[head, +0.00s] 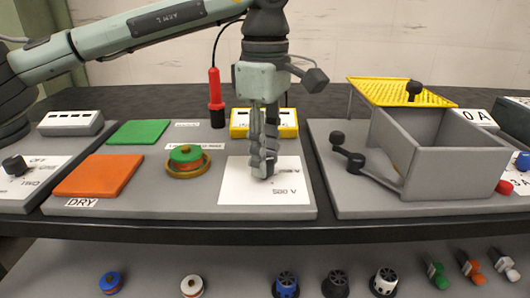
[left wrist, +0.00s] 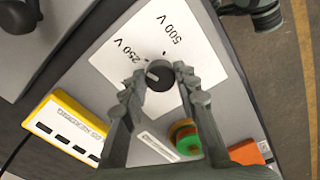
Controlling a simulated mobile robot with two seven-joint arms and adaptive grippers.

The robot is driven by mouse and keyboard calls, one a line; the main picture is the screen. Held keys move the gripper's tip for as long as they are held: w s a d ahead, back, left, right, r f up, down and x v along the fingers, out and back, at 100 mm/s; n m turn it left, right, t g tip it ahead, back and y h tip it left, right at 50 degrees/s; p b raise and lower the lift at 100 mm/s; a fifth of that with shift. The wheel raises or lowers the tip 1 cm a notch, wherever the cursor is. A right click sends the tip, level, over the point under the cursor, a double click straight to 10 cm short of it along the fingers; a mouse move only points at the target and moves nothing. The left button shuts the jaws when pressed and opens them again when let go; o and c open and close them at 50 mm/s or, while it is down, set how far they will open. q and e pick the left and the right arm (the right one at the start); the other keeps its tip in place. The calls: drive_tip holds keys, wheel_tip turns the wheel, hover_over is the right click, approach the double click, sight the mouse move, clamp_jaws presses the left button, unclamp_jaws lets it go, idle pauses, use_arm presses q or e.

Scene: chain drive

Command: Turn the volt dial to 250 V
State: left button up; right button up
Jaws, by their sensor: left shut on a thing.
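The volt dial (left wrist: 160,75) is a dark round knob on a white plate (left wrist: 207,40) printed with 250 V and 500 V. Its pale mark lies on the left of the knob in the left wrist view, on the side of the 250 V print; I cannot tell if it lines up exactly. My left gripper (left wrist: 158,84) has a finger on each side of the knob and is shut on it. In the head view my left gripper (head: 263,168) points straight down over the plate (head: 238,188) and hides the knob. My right gripper is not in view.
A red probe (head: 216,98) and a yellow meter box (head: 240,122) stand behind the plate. A green-and-red stack (head: 186,157) sits to its left, near green and orange pads (head: 98,175). A grey open box (head: 440,165) with a crank (head: 338,138) stands to the right.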

use_arm(q)
drive_tip(key=o, duration=1.2)
drive_tip(key=shift+c, duration=0.2)
wheel_tip(320, 180, up, 12)
